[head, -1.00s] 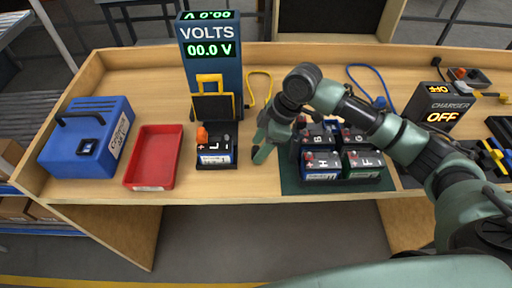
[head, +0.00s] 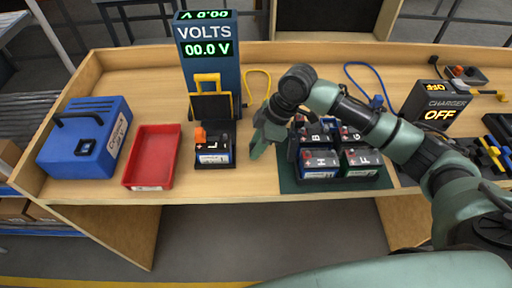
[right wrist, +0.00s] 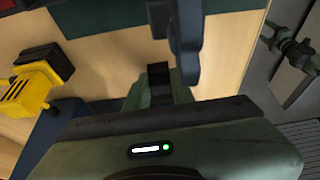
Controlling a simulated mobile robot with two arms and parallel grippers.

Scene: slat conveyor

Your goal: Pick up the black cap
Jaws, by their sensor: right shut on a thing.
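My right gripper (head: 258,148) is low over the table, between the battery marked L and the dark green mat. In the right wrist view it is shut on a small black piece (right wrist: 158,72), which I take for the black cap. The cap is mostly hidden by the fingers and does not show in the head view. The battery L (head: 213,157) stands in a black holder to the left of the gripper, with an orange cap (head: 200,135) on its left side. My left gripper is not in view.
Several batteries stand in a tray on the mat (head: 290,186), partly behind my right arm. A red tray (head: 153,152), a blue charger case (head: 88,140) and the volts display (head: 207,50) are to the left. A charger (head: 434,105) showing OFF stands at right. Bare wood lies behind the gripper.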

